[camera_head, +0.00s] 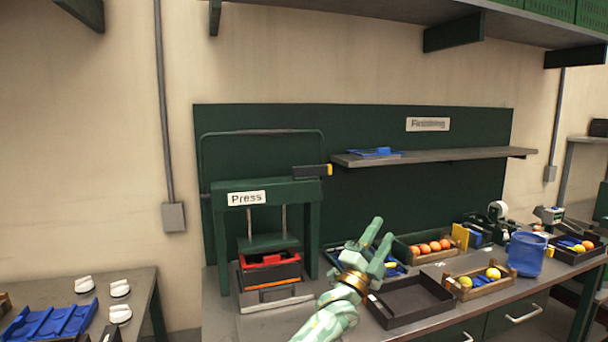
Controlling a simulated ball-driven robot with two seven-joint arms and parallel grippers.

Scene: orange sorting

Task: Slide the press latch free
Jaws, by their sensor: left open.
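The dark green press (309,225) stands on the bench left of centre, with a "Press" label on its top beam. A black bar with a yellow tip (312,171) sticks out at the upper right of the press; I cannot tell whether it is the latch. Under the green press plate (268,243) is a red item (266,260) in a dark box. A grey handle (277,304) runs along the front of the press base. My left gripper (381,233) is open and empty, right of the press and apart from it. My right gripper is not in view.
An empty black tray (411,301) lies beside my left gripper. Crates of oranges and yellow fruit and a blue bucket (527,253) stand further right. A shelf (440,157) hangs behind. A side table (130,290) with white items is at the left.

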